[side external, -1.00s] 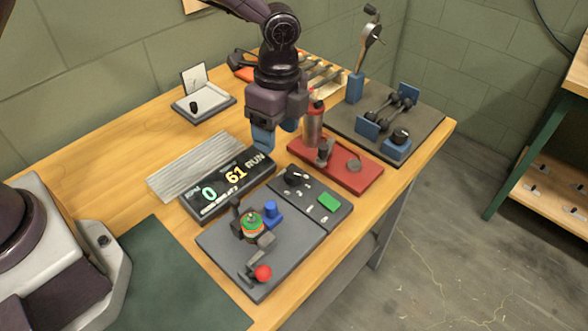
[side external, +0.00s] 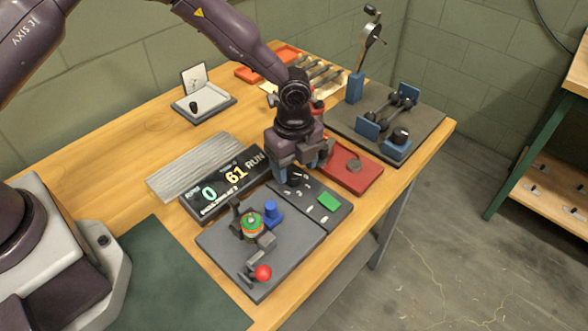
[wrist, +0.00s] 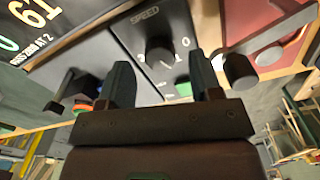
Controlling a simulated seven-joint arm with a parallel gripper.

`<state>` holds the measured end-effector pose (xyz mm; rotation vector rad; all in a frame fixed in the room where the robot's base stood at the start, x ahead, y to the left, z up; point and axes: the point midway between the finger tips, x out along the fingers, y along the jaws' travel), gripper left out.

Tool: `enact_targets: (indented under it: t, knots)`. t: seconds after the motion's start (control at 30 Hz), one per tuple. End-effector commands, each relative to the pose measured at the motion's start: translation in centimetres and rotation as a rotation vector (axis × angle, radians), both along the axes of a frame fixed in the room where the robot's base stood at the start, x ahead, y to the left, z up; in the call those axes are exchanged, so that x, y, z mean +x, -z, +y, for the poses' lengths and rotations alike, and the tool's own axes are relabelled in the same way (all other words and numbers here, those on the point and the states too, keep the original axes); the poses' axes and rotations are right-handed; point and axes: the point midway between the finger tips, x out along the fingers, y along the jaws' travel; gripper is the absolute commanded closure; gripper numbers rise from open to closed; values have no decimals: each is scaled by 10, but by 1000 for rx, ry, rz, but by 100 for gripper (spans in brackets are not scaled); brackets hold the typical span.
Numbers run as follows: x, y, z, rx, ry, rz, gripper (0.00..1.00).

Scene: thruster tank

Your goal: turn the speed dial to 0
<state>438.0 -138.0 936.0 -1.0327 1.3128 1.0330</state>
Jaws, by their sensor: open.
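The speed dial is a black knob on a dark panel; in the wrist view the dial (wrist: 159,50) lies ahead, between the two fingers, with pale markings and a 0 on its right. My gripper (wrist: 162,78) is open, with one finger on each side of the dial and nothing held. In the side view my gripper (side external: 301,174) hangs over the back end of the dial panel (side external: 334,217), partly hiding the dial. I cannot tell whether the fingers touch it. The display (side external: 226,184) reads 0, 61 and RUN.
A green button (side external: 328,201) sits on the dial panel. Left of it is a grey plate (side external: 262,277) with a red-knobbed lever (side external: 262,272) and a blue part (side external: 272,213). Front-left is a clear green mat (side external: 165,280).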

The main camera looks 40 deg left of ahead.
Motion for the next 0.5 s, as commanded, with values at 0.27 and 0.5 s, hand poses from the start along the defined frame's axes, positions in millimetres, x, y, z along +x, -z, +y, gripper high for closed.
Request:
enact_targets:
  t: [0.27,0.5]
  knots:
    - [0,20,0,1,-1,-1,41]
    - [0,20,0,1,-1,-1,41]
